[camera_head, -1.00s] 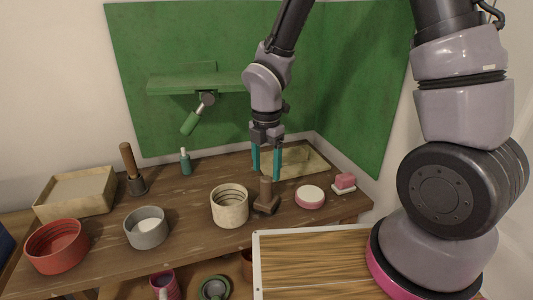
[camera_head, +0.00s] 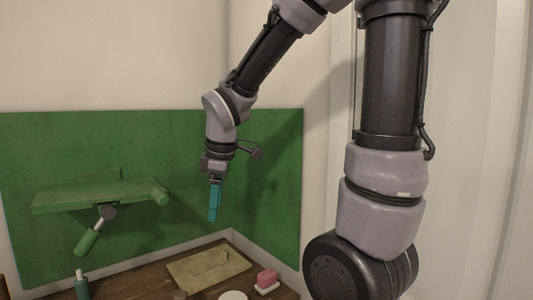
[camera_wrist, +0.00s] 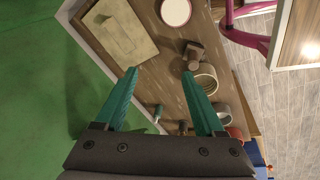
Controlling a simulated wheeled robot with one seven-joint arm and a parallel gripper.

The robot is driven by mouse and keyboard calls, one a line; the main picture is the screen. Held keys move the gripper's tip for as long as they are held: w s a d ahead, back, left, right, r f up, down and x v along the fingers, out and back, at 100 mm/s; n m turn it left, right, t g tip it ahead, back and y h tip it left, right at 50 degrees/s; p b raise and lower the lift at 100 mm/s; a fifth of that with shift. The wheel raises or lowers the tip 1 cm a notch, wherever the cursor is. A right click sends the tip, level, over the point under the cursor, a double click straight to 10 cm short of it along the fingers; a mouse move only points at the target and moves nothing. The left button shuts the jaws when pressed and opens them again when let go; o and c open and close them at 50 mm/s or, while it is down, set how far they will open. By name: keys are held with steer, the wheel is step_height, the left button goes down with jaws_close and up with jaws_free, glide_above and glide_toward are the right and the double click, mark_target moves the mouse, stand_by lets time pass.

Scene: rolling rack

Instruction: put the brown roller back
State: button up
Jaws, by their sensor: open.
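My gripper (camera_head: 213,218) is raised in front of the green panel, above the table. In the wrist view its teal fingers (camera_wrist: 160,73) are apart with nothing between them. A brown piece with a round stem and a blocky end (camera_wrist: 193,56) stands on the table in the wrist view; it may be the brown roller, but I cannot be sure. The green rack (camera_head: 80,196) is on the panel at the left of the head view.
A pale board (camera_head: 185,274) lies on the table (camera_head: 130,283) below my gripper. A pink block (camera_head: 266,277) and a round white-topped dish (camera_head: 233,296) are near it. A small green bottle (camera_head: 82,288) stands at left. Bowls (camera_wrist: 206,80) line the table in the wrist view.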

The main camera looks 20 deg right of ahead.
steer(key=s+d+r+m+t, duration=0.2)
steer(key=d+r+m, duration=0.3)
steer(key=m, duration=0.4)
steer(key=s+d+r+m+t+y, duration=0.1)
steer(key=s+d+r+m+t, duration=0.1)
steer(key=s+d+r+m, duration=0.3)
step_height(320, 180, up, 3)
steer(key=m, duration=0.4)
steer(key=shift+d+f+t, duration=0.15)
steer(key=shift+d+t, duration=0.15)
